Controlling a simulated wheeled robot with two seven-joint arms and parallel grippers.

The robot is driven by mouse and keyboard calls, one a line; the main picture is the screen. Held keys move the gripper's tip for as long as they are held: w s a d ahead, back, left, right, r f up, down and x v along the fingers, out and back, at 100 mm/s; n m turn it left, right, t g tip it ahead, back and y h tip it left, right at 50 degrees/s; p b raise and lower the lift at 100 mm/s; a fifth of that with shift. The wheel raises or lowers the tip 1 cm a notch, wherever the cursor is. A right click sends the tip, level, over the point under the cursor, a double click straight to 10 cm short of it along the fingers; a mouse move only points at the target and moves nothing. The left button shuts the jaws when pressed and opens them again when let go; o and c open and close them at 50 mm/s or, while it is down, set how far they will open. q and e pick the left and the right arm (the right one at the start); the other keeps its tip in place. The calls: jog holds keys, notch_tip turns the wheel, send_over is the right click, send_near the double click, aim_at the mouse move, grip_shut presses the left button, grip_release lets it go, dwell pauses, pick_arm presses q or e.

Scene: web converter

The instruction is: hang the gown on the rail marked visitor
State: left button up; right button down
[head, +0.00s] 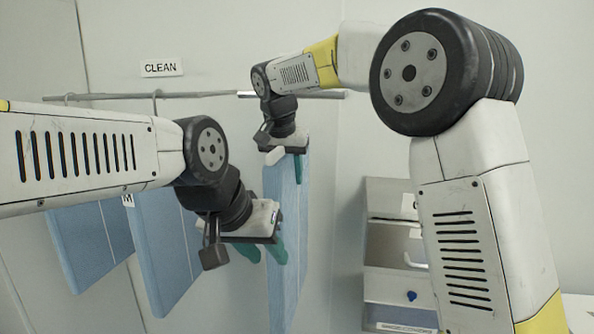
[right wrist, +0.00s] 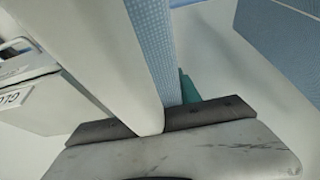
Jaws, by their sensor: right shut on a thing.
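The held gown (head: 287,220) is a flat light-blue panel hanging upright in the head view. My right gripper (head: 287,158) is shut on its top edge, below the rail. The same gown shows as a blue strip (right wrist: 152,45) between the fingers of my right gripper (right wrist: 172,112) in the right wrist view. My left gripper (head: 263,252) is open and empty, with teal fingertips apart, just left of the gown's middle. The rail (head: 205,94) runs along the wall under a CLEAN sign (head: 161,67). No sign reading visitor is legible. The gown's hanger hook is hidden.
More blue gowns (head: 160,250) hang at left, partly behind my left arm, with a tag reading M (head: 128,200). Bare wall lies between gown and cabinet.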

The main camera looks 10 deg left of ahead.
jog(key=c, duration=0.8)
grip_release()
jog(key=shift+o, duration=0.2)
